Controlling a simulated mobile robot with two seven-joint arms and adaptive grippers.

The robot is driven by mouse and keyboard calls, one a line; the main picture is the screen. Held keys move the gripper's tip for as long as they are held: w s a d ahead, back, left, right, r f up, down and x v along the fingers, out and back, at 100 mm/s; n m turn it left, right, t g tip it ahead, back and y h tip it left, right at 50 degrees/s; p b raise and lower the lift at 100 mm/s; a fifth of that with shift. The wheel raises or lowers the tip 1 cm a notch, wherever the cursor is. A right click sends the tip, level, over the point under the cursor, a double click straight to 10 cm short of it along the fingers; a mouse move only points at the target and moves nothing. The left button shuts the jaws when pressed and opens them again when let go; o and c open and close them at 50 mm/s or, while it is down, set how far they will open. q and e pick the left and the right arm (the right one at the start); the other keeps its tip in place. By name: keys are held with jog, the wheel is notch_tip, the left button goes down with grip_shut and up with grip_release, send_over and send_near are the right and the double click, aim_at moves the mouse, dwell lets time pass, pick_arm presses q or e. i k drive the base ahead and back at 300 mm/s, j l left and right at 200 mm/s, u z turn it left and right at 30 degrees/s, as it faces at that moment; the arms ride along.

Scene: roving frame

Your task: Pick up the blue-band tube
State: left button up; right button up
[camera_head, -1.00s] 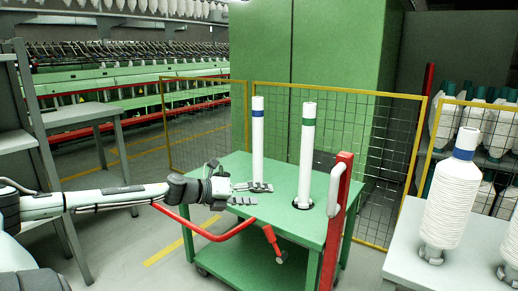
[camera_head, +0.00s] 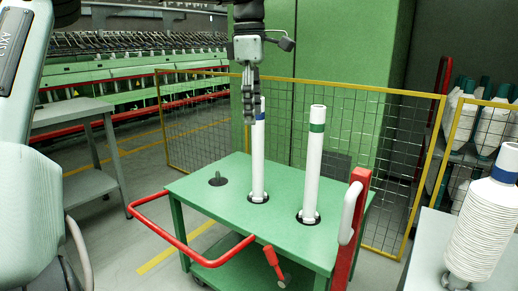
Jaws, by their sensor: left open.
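The blue-band tube (camera_head: 257,165) is a tall white tube standing upright on the green cart top (camera_head: 225,205). Its blue band (camera_head: 261,115) shows just under its top end. My left gripper (camera_head: 249,116) points down from above, open. Its fingers overlap the upper left of the tube in the head view and hide part of its top. I cannot tell whether they are around the tube or in front of it, or whether they touch. A similar white tube with a green band (camera_head: 312,170) stands upright to the right. My right gripper is not in view.
A bare peg (camera_head: 217,180) stands on the cart's left part. The cart has a red handle rail (camera_head: 190,254) and a red post (camera_head: 352,220). Yellow-framed mesh fences (camera_head: 380,92) stand behind. A wound white bobbin (camera_head: 480,230) stands on a table at right.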

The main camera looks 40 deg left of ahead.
aim_at(257, 194)
jog(key=i+j, duration=0.8)
jog(key=j, duration=0.2)
